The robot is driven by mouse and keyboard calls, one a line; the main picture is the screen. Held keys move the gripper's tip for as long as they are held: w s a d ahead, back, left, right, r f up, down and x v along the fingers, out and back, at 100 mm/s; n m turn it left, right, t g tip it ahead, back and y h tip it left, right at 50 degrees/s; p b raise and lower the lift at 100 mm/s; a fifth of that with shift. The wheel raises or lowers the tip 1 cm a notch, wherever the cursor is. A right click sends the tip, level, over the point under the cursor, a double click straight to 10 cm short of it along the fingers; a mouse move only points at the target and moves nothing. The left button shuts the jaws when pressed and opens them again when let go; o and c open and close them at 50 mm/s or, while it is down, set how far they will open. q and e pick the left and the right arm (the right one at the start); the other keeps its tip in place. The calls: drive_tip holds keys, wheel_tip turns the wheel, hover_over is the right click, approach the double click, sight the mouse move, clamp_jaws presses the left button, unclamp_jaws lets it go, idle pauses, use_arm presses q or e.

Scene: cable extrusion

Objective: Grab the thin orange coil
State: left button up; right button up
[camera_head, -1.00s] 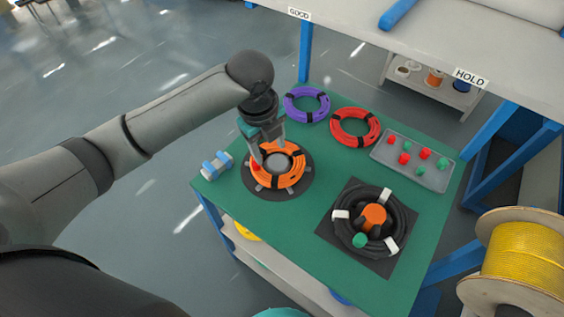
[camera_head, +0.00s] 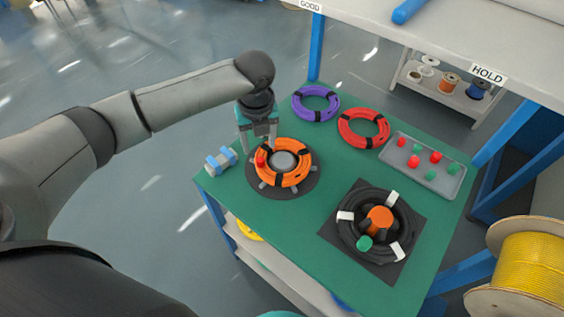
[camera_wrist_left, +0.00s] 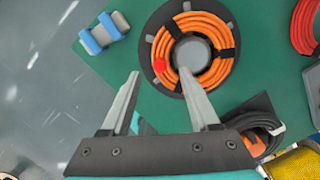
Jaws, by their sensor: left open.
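The orange coil (camera_head: 298,178) lies flat on a dark round base around a grey hub (camera_head: 284,160), with black ties and a red knob (camera_head: 261,161) at its left side. It also shows in the left wrist view (camera_wrist_left: 218,70). My left gripper (camera_head: 258,146) is open and empty above the coil's far left edge. In the left wrist view, one finger of my left gripper (camera_wrist_left: 160,74) overlaps the coil's near rim and the other is over the green top, left of the coil. My right gripper is not in view.
A purple coil (camera_head: 300,110) and a red coil (camera_head: 350,138) lie behind on the green table. A grey tray (camera_head: 440,184) holds red and green knobs. A black coil (camera_head: 348,236) lies at front right. A blue-grey part (camera_head: 220,160) stands left of the orange coil.

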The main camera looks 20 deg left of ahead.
sight(260, 158)
use_arm(q)
wheel_tip(260, 158, down, 6)
drive_tip(key=shift+w+a+r+b, duration=0.1)
drive_tip(key=shift+a+b, duration=0.05)
drive_tip(key=shift+b, duration=0.7)
drive_tip(key=shift+r, duration=0.1)
clamp_jaws()
